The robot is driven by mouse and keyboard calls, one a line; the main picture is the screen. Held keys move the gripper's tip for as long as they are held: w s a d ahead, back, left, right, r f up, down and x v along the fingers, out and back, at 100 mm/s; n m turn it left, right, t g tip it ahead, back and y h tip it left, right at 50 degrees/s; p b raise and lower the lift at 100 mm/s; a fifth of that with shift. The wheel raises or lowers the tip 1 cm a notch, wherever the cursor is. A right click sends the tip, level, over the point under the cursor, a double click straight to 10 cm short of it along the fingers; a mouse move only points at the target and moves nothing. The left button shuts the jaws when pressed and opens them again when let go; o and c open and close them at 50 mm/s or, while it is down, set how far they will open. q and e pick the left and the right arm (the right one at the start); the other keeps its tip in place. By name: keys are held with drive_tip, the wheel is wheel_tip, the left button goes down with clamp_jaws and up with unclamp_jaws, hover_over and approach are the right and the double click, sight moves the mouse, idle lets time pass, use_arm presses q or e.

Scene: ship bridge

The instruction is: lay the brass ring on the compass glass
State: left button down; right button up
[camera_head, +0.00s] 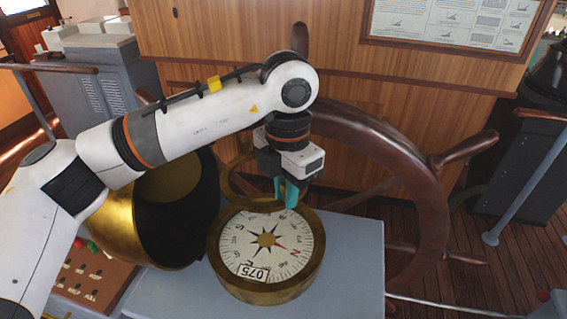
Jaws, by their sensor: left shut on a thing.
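The compass (240,238) lies face up on a grey stand. It has a brass rim, a white dial with a dark star, and a small plate reading 075. My left gripper (287,194), with teal fingers, points down over the compass's far edge. It is shut on the brass ring (226,178), whose thin curved edge shows to the left of the fingers, beyond the compass. The rest of the ring is hidden or hard to make out against the wood. I cannot tell whether it touches the compass rim. My right gripper is not in view.
A large brass hood (124,208) with a dark inside stands open just left of the compass. A wooden ship's wheel (420,170) rises behind and to the right. The grey stand (352,262) is bare right of the compass. A button panel (88,270) sits lower left.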

use_arm(q)
drive_tip(key=shift+s+r, duration=0.1)
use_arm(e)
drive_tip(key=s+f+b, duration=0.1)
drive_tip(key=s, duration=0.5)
use_arm(q)
drive_tip(key=f+b, duration=0.1)
drive_tip(key=f, duration=0.2)
drive_tip(key=s+f+b, duration=0.1)
drive_tip(key=f, duration=0.2)
drive_tip(key=f+b, duration=0.1)
drive_tip(key=f, duration=0.2)
drive_tip(key=shift+s+f, duration=0.15)
drive_tip(key=shift+s, duration=0.05)
wheel_tip(320, 180, down, 3)
drive_tip(key=b, duration=0.4)
drive_tip(key=shift+f, duration=0.15)
drive_tip(key=shift+f+b, duration=0.45)
drive_tip(key=shift+f, duration=0.1)
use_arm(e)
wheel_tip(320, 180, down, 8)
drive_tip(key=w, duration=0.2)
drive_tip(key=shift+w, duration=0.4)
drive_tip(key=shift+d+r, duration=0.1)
use_arm(q)
drive_tip(key=c, duration=1.3)
unclamp_jaws()
